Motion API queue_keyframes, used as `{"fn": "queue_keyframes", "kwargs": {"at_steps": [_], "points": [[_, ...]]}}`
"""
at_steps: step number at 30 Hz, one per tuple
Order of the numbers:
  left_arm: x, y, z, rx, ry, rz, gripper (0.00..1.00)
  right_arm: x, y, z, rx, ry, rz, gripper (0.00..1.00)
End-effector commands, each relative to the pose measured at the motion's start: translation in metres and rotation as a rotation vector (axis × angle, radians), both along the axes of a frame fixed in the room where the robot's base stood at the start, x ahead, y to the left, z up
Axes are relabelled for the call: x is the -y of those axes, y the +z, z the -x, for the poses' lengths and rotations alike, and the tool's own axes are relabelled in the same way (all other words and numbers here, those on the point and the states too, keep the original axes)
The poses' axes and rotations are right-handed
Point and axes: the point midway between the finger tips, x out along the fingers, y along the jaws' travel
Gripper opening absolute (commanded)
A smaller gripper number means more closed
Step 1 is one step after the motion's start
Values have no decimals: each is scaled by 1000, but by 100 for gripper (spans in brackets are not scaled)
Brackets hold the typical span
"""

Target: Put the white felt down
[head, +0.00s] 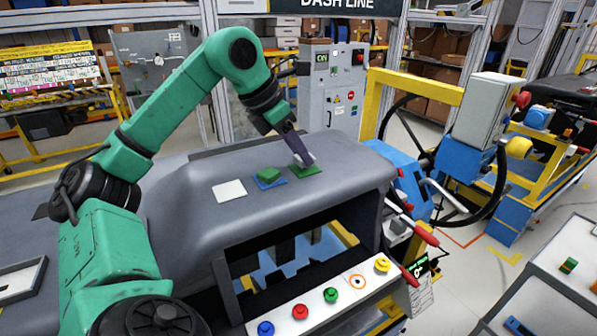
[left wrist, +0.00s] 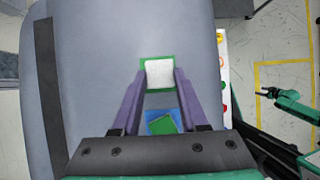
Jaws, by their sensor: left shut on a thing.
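The white felt (left wrist: 159,73) is a small white square between the fingertips of my left gripper (left wrist: 159,76). In the left wrist view it lies over a green square (left wrist: 143,63), whose edge shows around it. In the head view my left gripper (head: 304,160) points down at the green square (head: 306,171) on the grey dashboard (head: 190,213), its fingers low over it. I cannot tell whether the felt touches the square. A green arm, seemingly my right, shows in the left wrist view with its small dark gripper (left wrist: 268,92), away from the dashboard.
A blue square (head: 269,184) with a green piece (head: 268,175) on it lies just left of the green square. A white square (head: 229,190) lies further left. A button panel (head: 315,300) is along the near side. The dashboard top around the squares is clear.

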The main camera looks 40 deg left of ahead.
Motion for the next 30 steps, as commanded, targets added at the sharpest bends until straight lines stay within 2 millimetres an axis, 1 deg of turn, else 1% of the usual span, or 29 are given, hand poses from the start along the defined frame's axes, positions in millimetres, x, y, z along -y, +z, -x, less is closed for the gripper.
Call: {"fn": "queue_keyframes", "kwargs": {"at_steps": [1,5,9,10,11,12,20,23,26,30], "points": [[-1,-16,0,-1,1,-1,0,2,-14,3,-6,1,2,61],[0,-12,0,1,1,1,0,3,-10,6,-11,1,6,61],[0,-13,0,0,0,1,0,4,-11,6,-11,0,6,61],[0,-13,0,0,0,1,47,5,-11,6,-11,-1,7,61],[0,-12,0,0,0,1,58,5,-10,6,-11,-1,7,61],[0,-12,0,0,0,1,73,6,-10,6,-10,-2,8,61],[0,-12,0,0,0,1,73,8,-10,5,-9,-2,12,61],[-1,-8,1,1,0,2,73,8,-7,5,-9,-2,12,61],[-3,6,8,2,1,1,73,8,-3,4,-8,-2,12,61],[-8,41,25,4,2,2,73,8,11,3,-6,-2,11,61]]}}
